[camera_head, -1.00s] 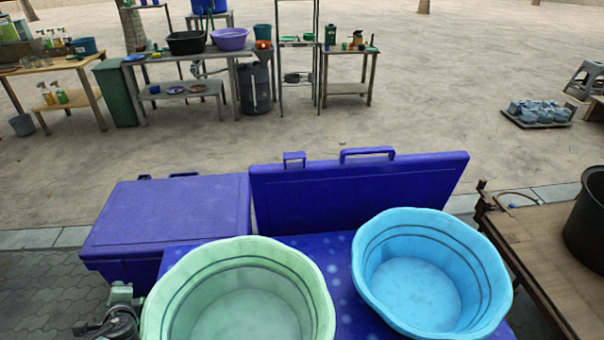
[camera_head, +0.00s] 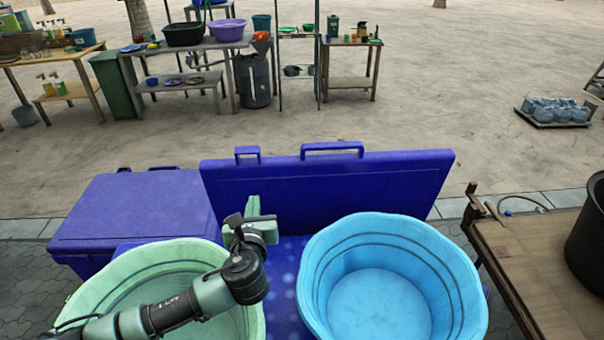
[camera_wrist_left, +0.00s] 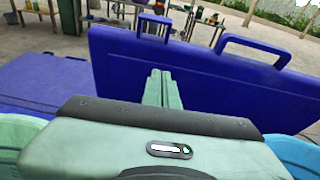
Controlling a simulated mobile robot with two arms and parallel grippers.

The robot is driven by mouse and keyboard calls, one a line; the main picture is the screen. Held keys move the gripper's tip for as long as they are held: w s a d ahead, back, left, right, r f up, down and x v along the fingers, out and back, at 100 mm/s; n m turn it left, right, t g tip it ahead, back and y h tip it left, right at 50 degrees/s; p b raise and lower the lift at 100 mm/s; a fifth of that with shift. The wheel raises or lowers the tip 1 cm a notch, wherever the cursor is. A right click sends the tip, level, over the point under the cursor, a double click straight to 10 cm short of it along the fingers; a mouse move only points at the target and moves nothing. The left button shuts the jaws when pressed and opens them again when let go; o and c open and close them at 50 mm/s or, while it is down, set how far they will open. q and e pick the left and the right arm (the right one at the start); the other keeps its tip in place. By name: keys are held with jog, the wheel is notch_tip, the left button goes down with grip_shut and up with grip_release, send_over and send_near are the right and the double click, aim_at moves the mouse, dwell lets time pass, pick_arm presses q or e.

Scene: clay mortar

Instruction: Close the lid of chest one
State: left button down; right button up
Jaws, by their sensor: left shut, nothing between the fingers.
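Two blue chests stand in front of me. The left chest (camera_head: 140,215) has its lid down. The other chest has its lid (camera_head: 335,192) raised upright, with handles along the top edge; the lid also fills much of the left wrist view (camera_wrist_left: 200,85). Which one is chest one I cannot tell. My left gripper (camera_head: 255,212) is over the gap between the two basins, in front of the raised lid's inner face, with its fingers (camera_wrist_left: 158,88) shut and empty. I cannot tell whether it touches the lid. My right gripper is out of view.
A green basin (camera_head: 85,297) and a light blue basin (camera_head: 322,262) stand in front of the raised lid. A wooden table (camera_head: 530,255) with a black pot (camera_head: 590,225) is at the right.

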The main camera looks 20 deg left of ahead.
pick_arm(q)
jog(key=d, duration=0.1)
send_near(260, 168)
jog(key=w+f, duration=0.1)
jog(key=w, duration=0.1)
jog(key=w+a+p, duration=0.1)
jog(key=w+a, duration=0.1)
jog(key=w, duration=0.1)
jog(key=shift+a, duration=0.15)
jog(key=shift+w+a+m, duration=0.15)
jog(key=shift+w+m, duration=0.15)
jog(key=shift+w, duration=0.2)
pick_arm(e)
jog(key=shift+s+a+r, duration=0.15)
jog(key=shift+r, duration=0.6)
